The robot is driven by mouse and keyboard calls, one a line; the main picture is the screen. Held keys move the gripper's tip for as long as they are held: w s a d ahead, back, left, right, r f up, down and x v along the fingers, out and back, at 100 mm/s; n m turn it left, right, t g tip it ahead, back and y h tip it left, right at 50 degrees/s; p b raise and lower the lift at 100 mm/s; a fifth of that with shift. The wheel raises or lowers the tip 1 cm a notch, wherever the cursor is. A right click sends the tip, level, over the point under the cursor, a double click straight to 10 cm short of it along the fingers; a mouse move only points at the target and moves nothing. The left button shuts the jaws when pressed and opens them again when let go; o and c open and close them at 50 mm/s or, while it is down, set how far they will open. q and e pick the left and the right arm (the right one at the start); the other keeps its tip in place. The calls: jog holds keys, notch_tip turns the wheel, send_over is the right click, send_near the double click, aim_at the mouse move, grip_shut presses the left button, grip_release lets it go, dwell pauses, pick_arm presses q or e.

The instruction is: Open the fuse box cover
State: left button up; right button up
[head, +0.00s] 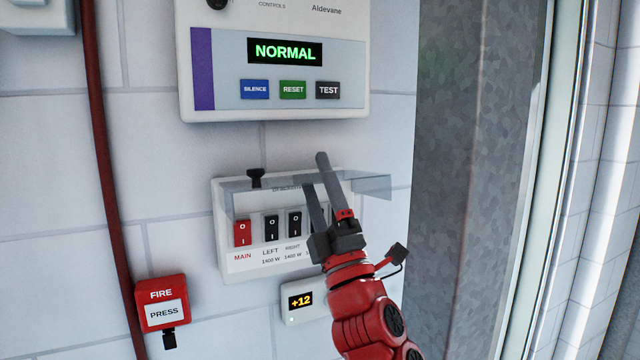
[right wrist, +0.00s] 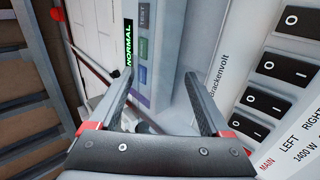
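The fuse box (head: 232,262) is a white case on the tiled wall, with a red main switch and black switches above printed labels. Its clear cover (head: 372,185) stands raised and juts out from the upper part, leaving the switch fronts exposed below. A black tab (head: 257,177) shows at its upper left. My right gripper (head: 315,168) is open and empty in front of the box's right part, fingers pointing up and overlapping the cover in the picture; contact cannot be told. The right wrist view shows its spread fingers (right wrist: 160,75) beside the switches (right wrist: 268,101). My left gripper is out of view.
A control panel (head: 275,105) reading NORMAL hangs above the fuse box. A red fire call point (head: 161,294) is at lower left, beside a red pipe (head: 103,150). A small display (head: 300,301) reading +12 sits below the box. A grey panel and frame stand at right.

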jog(key=c, duration=0.5)
jog(key=b+v, duration=1.7)
jog(key=b, duration=0.5)
jog(key=shift+s, duration=0.2)
jog(key=shift+c, duration=0.2)
